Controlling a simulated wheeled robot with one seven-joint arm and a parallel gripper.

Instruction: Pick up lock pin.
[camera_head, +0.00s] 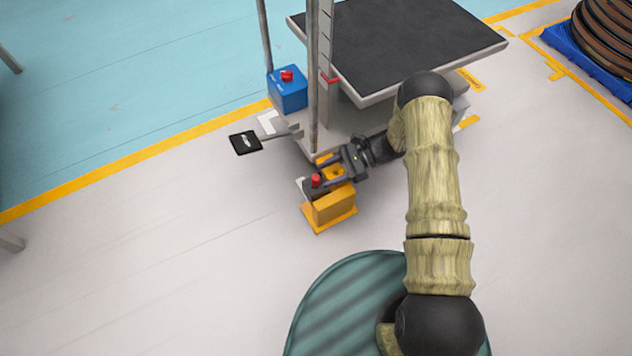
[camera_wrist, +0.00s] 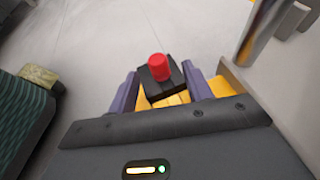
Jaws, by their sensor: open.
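The lock pin, with a red cylindrical head (camera_head: 316,180) and a dark block-like part below it, stands at a yellow holder (camera_head: 335,206) on the floor. In the wrist view the red head (camera_wrist: 158,67) sits centrally, just ahead of my fingertips. My gripper (camera_head: 318,174) is open, reaching in from the right over the holder. In the wrist view its two purple fingers (camera_wrist: 160,84) stand on either side of the dark part, with yellow surfaces between and below them. I cannot tell whether either finger touches it. The pin's lower end is hidden.
A cart with a dark top (camera_head: 410,45) and upright posts stands just behind my gripper. A blue box with a red button (camera_head: 288,90) and a black pad (camera_head: 245,142) are nearby. A metal post (camera_wrist: 262,35) rises at upper right in the wrist view. Floor to the left is clear.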

